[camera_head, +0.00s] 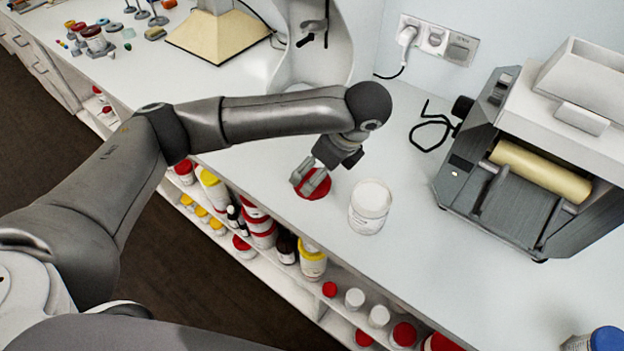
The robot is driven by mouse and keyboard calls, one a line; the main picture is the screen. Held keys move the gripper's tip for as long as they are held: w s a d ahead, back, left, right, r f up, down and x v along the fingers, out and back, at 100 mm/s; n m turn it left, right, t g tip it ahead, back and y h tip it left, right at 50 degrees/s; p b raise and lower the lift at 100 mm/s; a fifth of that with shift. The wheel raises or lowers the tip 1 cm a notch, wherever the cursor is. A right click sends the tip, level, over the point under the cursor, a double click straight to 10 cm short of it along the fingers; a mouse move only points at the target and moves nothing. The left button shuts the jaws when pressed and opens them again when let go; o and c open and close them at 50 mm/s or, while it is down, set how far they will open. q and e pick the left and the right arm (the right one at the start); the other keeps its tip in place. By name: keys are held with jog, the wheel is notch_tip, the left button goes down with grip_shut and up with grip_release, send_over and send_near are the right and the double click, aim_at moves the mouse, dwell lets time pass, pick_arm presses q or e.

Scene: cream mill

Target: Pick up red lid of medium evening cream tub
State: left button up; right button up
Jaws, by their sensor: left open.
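The red lid (317,192) lies flat on the white counter, near its front edge. My left gripper (312,183) points down right over the lid, with its open fingers covering part of it. I cannot tell whether the fingers touch the lid. A white tub (370,205) with a label stands upright just right of the lid, apart from it. My right gripper is not in view.
A grey roller mill (520,170) stands at the right of the counter (420,250). Shelves below the front edge hold several tubs and bottles. A beige hood (222,36) is at the back left. A blue-lidded jar (606,339) is at the lower right.

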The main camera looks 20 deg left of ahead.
pick_arm(q)
jog(key=shift+w+a+f, duration=0.1)
jog(key=shift+w+f, duration=0.05)
jog(key=shift+f, duration=0.15)
jog(key=p+x, duration=0.1)
jog(key=x, duration=0.3)
jog(key=shift+f, duration=0.25)
jog(key=shift+w+f, duration=0.1)
jog(key=shift+f, duration=0.1)
jog(key=shift+c, duration=0.7)
jog(key=c, duration=0.6)
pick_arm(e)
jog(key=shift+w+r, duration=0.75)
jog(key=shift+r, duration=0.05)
